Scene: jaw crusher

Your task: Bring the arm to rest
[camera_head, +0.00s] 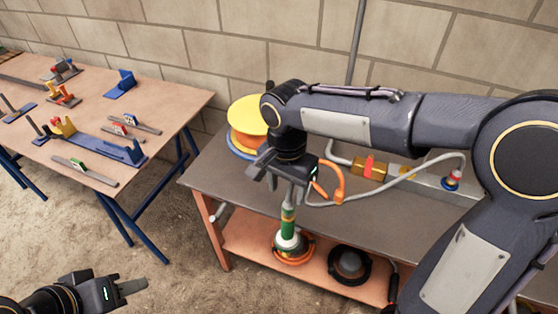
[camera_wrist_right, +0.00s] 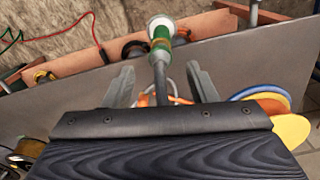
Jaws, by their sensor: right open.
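My right gripper (camera_head: 280,178) hangs at the front edge of the grey bench, with its arm coming in from the right. In the right wrist view its two fingers (camera_wrist_right: 163,86) stand apart. A grey rod with a green and white section (camera_head: 288,222) shows just below this gripper in the head view. In the wrist view the rod (camera_wrist_right: 160,68) passes between the fingers, with gaps on both sides, and its near end is partly hidden. My left gripper (camera_head: 130,287) is low at the left, over the floor; its jaw gap is not clear.
The grey bench (camera_head: 228,172) carries yellow and orange discs (camera_head: 248,116), an orange-handled hose (camera_head: 333,184) and a brass block (camera_head: 369,168). Its lower shelf (camera_head: 245,240) holds round items. A wooden table (camera_head: 165,100) with several fixtures stands left. Floor between them is clear.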

